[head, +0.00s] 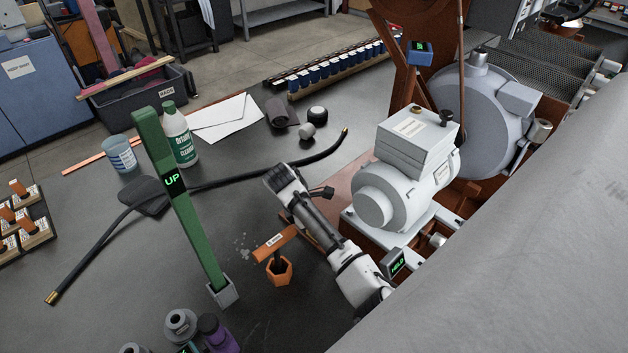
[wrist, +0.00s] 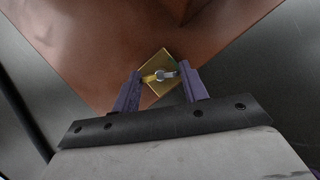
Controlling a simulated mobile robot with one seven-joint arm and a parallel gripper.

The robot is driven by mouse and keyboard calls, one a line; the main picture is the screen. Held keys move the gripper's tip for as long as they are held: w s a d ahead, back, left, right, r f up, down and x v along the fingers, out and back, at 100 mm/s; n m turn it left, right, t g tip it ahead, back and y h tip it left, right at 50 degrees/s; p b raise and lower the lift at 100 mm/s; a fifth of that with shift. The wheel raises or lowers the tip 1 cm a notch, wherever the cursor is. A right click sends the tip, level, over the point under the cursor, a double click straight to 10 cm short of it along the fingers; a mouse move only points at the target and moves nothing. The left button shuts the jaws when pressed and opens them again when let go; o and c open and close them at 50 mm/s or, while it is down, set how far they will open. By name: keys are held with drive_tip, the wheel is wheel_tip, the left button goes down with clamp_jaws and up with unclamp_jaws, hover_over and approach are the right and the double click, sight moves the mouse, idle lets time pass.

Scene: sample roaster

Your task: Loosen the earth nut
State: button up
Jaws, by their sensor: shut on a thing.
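The earth nut (wrist: 150,78) shows in the wrist view as a small brass wing nut around a silver stud. It sits on a square brass plate (wrist: 154,91) near the corner of a reddish-brown metal base (wrist: 100,60). My gripper (wrist: 161,71) has its two purple fingers on either side of the nut, shut on its wings. In the head view my white arm reaches across beside the grey motor (head: 385,195). There the nut and my fingertips are hidden or too small to tell.
A green post (head: 180,200) marked UP stands left of my arm. An orange-handled tool stands in an orange hexagonal holder (head: 280,273) close by. A black cable (head: 250,178) crosses the bench. A small HOLD display (head: 397,263) is right of my arm.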

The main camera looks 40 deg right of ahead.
drive_tip(key=shift+m+g, duration=0.3)
drive_tip(key=shift+m, duration=0.4)
drive_tip(key=o, duration=1)
drive_tip(key=shift+r, duration=0.1)
drive_tip(key=p+v, duration=0.4)
drive_tip(key=v, duration=0.9)
drive_tip(key=shift+a+r, duration=0.1)
drive_tip(key=shift+r, duration=0.3)
